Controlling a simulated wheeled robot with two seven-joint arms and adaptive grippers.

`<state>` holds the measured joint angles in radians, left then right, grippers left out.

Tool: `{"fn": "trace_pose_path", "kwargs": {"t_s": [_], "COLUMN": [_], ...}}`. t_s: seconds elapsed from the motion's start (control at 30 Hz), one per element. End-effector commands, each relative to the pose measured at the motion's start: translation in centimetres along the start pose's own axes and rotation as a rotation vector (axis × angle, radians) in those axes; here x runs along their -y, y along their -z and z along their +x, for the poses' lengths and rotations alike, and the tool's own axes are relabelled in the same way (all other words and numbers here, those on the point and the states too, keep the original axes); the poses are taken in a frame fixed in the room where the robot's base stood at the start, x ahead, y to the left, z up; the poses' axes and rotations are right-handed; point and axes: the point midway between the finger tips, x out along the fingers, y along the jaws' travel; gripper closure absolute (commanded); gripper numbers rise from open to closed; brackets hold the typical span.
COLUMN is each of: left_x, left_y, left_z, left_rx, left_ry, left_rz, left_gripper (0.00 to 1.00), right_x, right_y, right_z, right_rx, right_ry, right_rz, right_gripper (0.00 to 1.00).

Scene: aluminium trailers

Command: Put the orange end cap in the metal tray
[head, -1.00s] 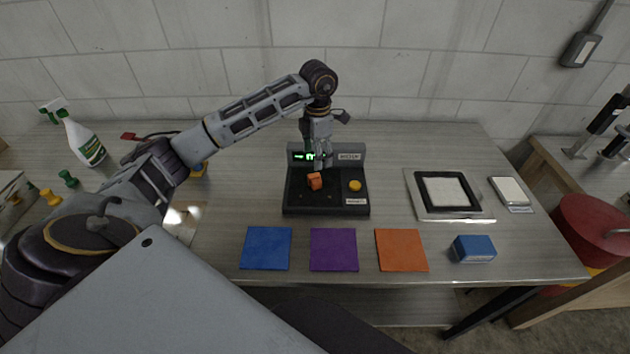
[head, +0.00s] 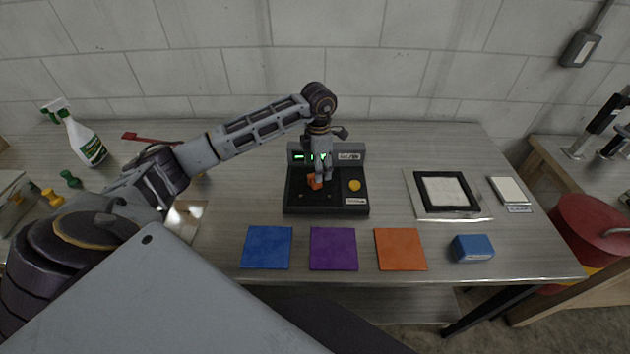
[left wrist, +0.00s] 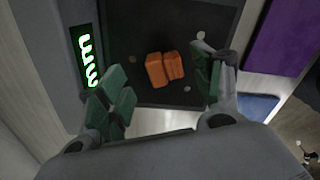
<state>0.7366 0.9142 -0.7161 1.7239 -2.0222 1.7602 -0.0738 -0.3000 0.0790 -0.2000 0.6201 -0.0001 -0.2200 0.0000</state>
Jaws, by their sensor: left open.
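The orange end cap (head: 314,182) lies on the black plate of the instrument in the middle of the table. In the left wrist view the cap (left wrist: 165,69) shows as a small grooved block on the dark plate. My left gripper (head: 319,178) is above it, pointing down; its green-padded fingers (left wrist: 165,88) are spread, with the cap seen in the gap ahead of them. I cannot tell whether they touch it. A shiny flat metal tray (head: 187,219) lies left of the instrument, partly hidden by my left arm. My right gripper is not in view.
The black instrument (head: 297,204) has a green display and a yellow button (head: 355,186). Blue (head: 266,247), purple (head: 333,249) and orange (head: 400,249) mats lie in front. A black-framed panel (head: 428,201), a blue box (head: 473,248) and a spray bottle (head: 86,146) stand around.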

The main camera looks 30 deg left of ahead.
Motion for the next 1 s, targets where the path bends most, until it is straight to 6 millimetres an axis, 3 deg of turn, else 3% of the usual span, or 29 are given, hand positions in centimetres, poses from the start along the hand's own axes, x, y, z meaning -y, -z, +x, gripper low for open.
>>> {"fn": "trace_pose_path", "kwargs": {"t_s": [0.5,1.0], "left_x": [0.5,0.5], "left_y": [-0.2,-0.2], "left_z": [4.4,4.6], "left_rx": [-0.002,-0.001], "left_ry": [0.0,-0.001], "left_rz": [0.0,0.0], "left_gripper": [0.34,0.34], "right_x": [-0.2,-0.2], "right_y": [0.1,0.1], "right_z": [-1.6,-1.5], "right_rx": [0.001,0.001], "right_ry": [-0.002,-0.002], "right_rz": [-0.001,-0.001], "right_gripper": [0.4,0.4]}}
